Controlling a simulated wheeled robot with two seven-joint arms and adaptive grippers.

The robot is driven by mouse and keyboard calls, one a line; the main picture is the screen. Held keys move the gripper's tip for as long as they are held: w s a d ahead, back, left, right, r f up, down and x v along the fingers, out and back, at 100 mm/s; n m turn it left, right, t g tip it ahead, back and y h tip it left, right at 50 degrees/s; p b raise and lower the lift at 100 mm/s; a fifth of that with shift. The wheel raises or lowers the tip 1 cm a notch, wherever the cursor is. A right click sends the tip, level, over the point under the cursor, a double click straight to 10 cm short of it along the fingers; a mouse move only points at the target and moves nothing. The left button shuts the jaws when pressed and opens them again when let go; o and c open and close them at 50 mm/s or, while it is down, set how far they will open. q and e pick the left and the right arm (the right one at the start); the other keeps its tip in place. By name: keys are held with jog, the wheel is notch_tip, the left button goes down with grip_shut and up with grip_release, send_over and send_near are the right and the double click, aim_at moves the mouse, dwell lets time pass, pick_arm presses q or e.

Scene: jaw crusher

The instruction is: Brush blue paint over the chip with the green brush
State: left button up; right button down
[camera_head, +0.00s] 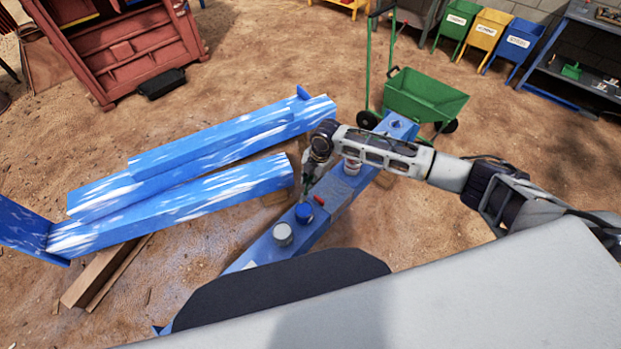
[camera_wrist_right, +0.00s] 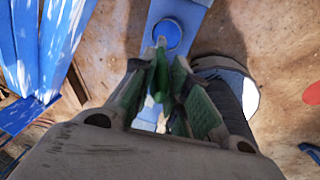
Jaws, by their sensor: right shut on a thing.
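My right gripper (camera_head: 306,184) is shut on the green brush (camera_wrist_right: 160,76), pointing down over the blue bench beam in the head view. In the right wrist view the green handle sits between the finger pads, and the brush's far end overlaps the open blue paint pot (camera_wrist_right: 168,33). The pot also shows in the head view (camera_head: 304,212), just below the gripper. I cannot tell whether the bristles touch the paint. Long blue beams (camera_head: 225,190) with white streaks lie to the left; I cannot single out the chip. My left gripper is not in view.
A grey-topped can (camera_head: 283,234), a small red item (camera_head: 319,200) and a white can (camera_head: 352,167) stand close around the pot on the bench beam (camera_head: 340,195). A green wheelbarrow (camera_head: 424,97) stands behind my right arm. A red machine (camera_head: 125,45) is at the upper left.

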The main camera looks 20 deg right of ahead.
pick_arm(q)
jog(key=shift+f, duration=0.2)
pick_arm(e)
jog(key=shift+f, duration=0.15)
jog(key=shift+s+d+f+b, duration=0.1)
jog(key=shift+d+f+b, duration=0.1)
jog(key=shift+f+b, duration=1.3)
jog(key=shift+b, duration=0.1)
pick_arm(q)
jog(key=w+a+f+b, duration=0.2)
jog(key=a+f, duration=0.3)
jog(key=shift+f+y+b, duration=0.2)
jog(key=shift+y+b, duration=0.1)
jog(key=shift+b, duration=0.1)
pick_arm(e)
jog(key=f, duration=0.5)
jog(key=shift+a, duration=0.2)
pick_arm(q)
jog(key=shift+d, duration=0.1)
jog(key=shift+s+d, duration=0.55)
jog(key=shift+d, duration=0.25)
pick_arm(e)
jog(key=shift+r, duration=0.1)
